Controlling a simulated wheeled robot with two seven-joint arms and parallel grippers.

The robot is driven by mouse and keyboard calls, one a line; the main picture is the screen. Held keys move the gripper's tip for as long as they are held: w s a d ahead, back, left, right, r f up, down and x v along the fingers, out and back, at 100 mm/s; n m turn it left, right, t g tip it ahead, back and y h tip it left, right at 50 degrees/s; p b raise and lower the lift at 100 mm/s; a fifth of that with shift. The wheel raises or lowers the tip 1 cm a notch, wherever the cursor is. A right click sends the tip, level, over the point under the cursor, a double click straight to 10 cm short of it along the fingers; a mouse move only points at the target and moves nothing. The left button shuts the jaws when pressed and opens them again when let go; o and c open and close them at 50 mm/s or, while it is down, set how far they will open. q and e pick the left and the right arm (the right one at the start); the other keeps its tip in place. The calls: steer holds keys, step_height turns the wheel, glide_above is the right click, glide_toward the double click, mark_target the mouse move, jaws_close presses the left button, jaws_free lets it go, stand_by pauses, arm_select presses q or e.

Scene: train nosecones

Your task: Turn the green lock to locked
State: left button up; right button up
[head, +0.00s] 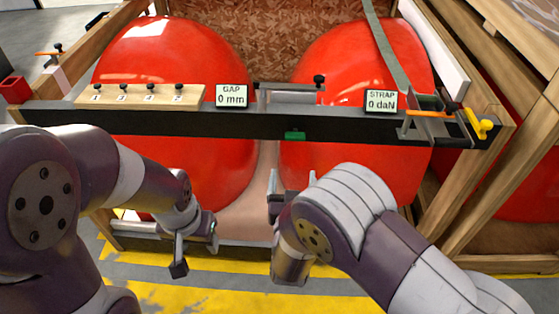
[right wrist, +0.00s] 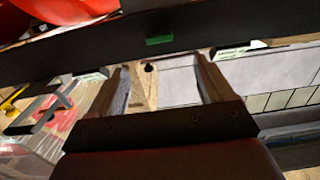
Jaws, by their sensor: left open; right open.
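The green lock (head: 295,136) is a small green block on the front face of the long black bar (head: 190,123), near its middle. It lies lengthwise along the bar; I cannot tell its lock setting. In the right wrist view the green lock (right wrist: 159,40) shows ahead, between the lines of my fingers and apart from them. My right gripper (head: 292,188) is open and empty, a little below the lock; its fingers also show in the wrist view (right wrist: 162,75). My left gripper (head: 196,250) is open and empty, low at the left, away from the bar.
Two big red nosecones (head: 180,60) stand behind the bar in a wooden crate (head: 450,200). On the bar are a wooden strip with several pegs (head: 150,96), a GAP display (head: 232,96), a STRAP display (head: 381,101) and an orange-handled strap buckle (head: 430,113).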

mark_target(295, 138)
steer(key=w, duration=1.3)
steer(key=shift+w+d+r+b, duration=0.1)
steer(key=shift+r+b, duration=0.1)
steer(key=shift+b, duration=0.15)
steer(key=c, duration=1)
